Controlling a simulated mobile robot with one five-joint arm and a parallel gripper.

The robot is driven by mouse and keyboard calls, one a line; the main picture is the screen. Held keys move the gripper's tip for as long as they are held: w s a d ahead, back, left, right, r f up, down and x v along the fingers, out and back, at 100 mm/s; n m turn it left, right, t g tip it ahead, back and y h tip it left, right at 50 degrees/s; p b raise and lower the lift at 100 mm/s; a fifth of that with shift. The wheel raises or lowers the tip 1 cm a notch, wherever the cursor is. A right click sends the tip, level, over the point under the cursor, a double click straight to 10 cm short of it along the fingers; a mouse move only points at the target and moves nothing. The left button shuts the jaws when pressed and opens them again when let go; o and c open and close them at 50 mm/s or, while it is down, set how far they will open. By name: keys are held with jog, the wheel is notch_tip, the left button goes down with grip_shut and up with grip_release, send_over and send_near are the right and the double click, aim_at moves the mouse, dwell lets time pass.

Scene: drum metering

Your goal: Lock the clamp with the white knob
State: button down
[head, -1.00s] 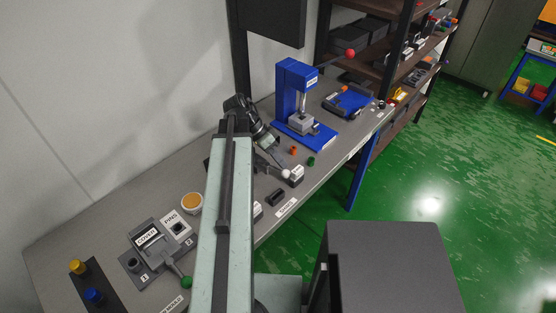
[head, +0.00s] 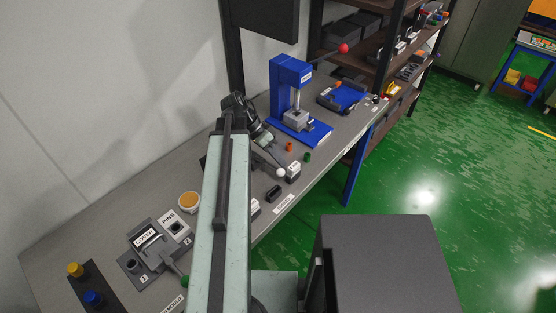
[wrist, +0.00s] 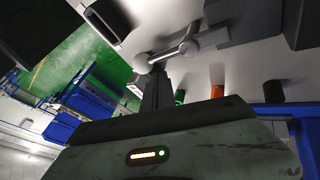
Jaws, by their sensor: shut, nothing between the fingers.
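The white knob (head: 281,173) is a ball on the end of the clamp's lever, in front of a small grey block with a white label (head: 292,172) near the bench's front edge. In the wrist view the white knob (wrist: 141,62) sits on a pale lever (wrist: 172,51), right by the tips of my gripper (wrist: 155,80). My gripper is shut, with nothing between its fingers. It also shows in the head view (head: 273,161), pointing down toward the knob. I cannot tell whether the fingertips touch the knob. My arm hides part of the clamp.
A blue press (head: 291,95) stands behind on the bench. An orange piece (head: 290,146) and a green piece (head: 307,157) stand near the clamp. A black block (head: 274,194) lies to its front.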

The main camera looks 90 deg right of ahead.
jog(key=d, duration=0.1)
jog(key=d+r+p, duration=0.1)
jog(key=d, duration=0.1)
jog(key=d+r+p, duration=0.1)
jog(key=shift+d+r, duration=0.1)
jog(key=shift+d, duration=0.25)
jog(key=w+d+r+p, duration=0.3)
jog(key=r+p, duration=0.4)
jog(key=shift+d, duration=0.3)
